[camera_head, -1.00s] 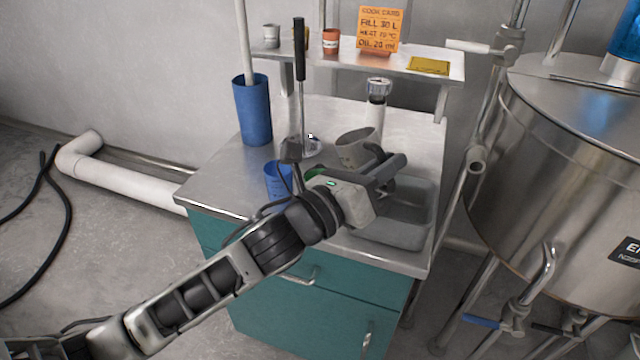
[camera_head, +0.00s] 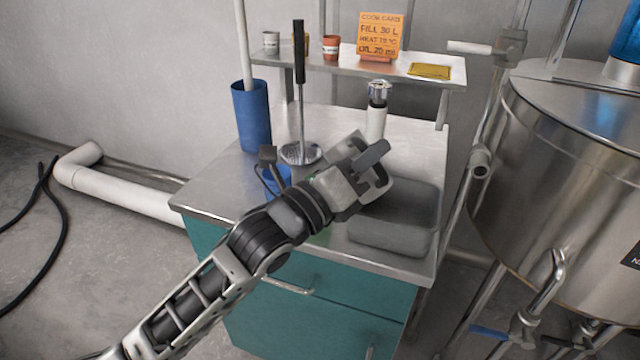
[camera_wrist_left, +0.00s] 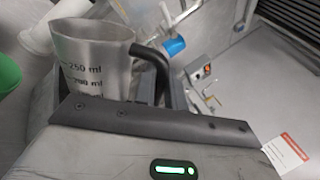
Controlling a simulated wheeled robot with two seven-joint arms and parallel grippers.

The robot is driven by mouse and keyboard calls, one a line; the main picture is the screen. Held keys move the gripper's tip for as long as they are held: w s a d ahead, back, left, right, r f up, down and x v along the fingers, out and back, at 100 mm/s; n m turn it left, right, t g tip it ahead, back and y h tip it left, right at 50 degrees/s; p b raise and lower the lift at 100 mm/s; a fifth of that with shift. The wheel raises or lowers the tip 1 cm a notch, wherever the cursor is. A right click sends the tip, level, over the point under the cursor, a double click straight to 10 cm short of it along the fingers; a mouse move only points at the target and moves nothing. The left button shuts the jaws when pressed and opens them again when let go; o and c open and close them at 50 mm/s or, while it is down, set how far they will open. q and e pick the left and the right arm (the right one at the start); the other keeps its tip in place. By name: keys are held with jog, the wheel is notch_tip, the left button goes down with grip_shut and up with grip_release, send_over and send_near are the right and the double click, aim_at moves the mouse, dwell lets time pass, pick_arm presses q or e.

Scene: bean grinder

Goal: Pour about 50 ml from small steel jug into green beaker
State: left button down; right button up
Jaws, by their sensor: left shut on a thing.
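The small steel jug (camera_wrist_left: 92,60) shows in the left wrist view, with printed ml marks and a dark handle. It looks roughly upright there, a little tilted. In the head view my gripper hides most or all of the jug. A green surface (camera_wrist_left: 8,75), likely the green beaker, is cut off at the left edge of the wrist view. In the head view the green beaker is hidden behind my left arm. I cannot see any liquid. My right gripper is not in view.
A blue beaker (camera_head: 277,179) stands just left of my gripper, partly covered. Around it are a long-handled steel tool (camera_head: 300,152), a tall blue container (camera_head: 252,115) and a white-bodied bottle (camera_head: 376,115).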

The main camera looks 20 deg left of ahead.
pick_arm(q)
jog(key=shift+a+r+n, duration=0.15)
jog(key=shift+r+n, duration=0.25)
jog(key=shift+r, duration=0.05)
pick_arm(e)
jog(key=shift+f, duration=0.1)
pick_arm(q)
jog(key=shift+a+r+n+t, duration=0.15)
jog(key=shift+r+n+t, duration=0.15)
jog(key=shift+n, duration=0.3)
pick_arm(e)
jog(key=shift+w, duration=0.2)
pick_arm(q)
jog(key=shift+a+n+b, duration=0.2)
jog(key=shift+n+b, duration=0.15)
jog(key=shift+n, duration=0.05)
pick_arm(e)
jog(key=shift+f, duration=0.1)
pick_arm(q)
jog(key=shift+s+a, duration=0.15)
jog(key=shift+a, duration=0.05)
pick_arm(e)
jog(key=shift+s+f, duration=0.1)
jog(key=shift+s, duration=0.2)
pick_arm(q)
jog(key=shift+a+y, duration=0.1)
jog(key=shift+y, duration=0.2)
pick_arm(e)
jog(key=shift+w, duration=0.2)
